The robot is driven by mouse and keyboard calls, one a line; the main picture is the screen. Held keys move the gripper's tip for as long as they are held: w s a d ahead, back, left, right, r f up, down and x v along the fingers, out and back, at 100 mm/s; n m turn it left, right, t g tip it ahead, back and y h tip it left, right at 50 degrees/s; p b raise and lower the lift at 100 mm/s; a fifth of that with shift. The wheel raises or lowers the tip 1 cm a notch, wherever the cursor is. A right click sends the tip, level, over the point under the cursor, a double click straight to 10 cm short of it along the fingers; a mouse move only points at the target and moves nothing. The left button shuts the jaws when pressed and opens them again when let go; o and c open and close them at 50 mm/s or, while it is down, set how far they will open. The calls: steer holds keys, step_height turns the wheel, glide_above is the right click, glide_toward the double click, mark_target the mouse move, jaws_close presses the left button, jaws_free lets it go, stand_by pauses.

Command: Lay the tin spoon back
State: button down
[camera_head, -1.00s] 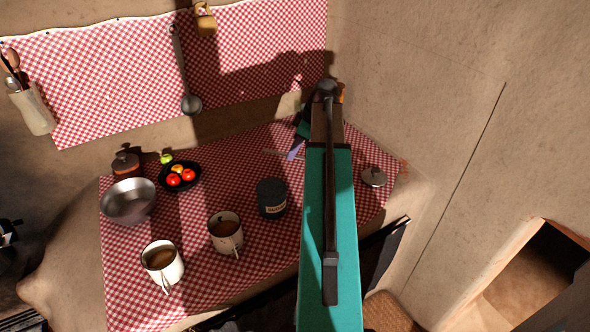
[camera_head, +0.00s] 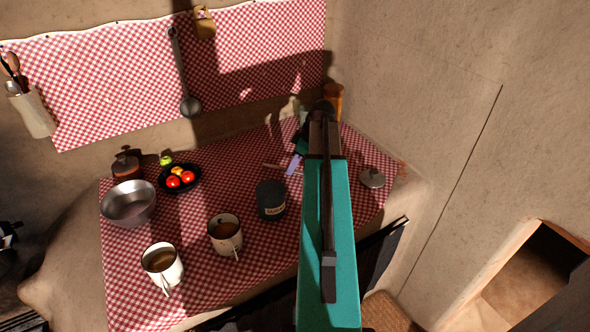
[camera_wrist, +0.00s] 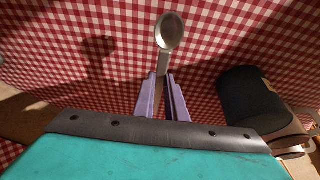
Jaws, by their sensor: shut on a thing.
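The tin spoon (camera_wrist: 169,32) shows in the wrist view, its round bowl pointing away from my gripper (camera_wrist: 160,92). My gripper's two purple fingers are shut on the spoon's handle. In the head view, my gripper (camera_head: 293,163) is partly hidden behind my teal arm, and the spoon (camera_head: 274,166) shows as a thin pale strip sticking out to its left. They are over the red checked cloth (camera_head: 180,225); I cannot tell whether the spoon touches it.
A dark labelled jar (camera_head: 271,200) stands close, also in the wrist view (camera_wrist: 250,95). Two mugs (camera_head: 225,234) (camera_head: 162,266), a metal bowl (camera_head: 128,203) and a black dish (camera_head: 165,187) of red and orange produce stand left. A lid (camera_head: 372,178) lies right. A ladle (camera_head: 189,105) hangs behind.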

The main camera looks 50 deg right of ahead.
steer(key=shift+f, duration=1.3)
steer(key=shift+f, duration=0.15)
steer(key=c, duration=1.8)
jaws_free()
steer(key=b+v, duration=0.1)
steer(key=v, duration=1.1)
steer(key=shift+r, duration=0.2)
steer(key=shift+w, duration=0.1)
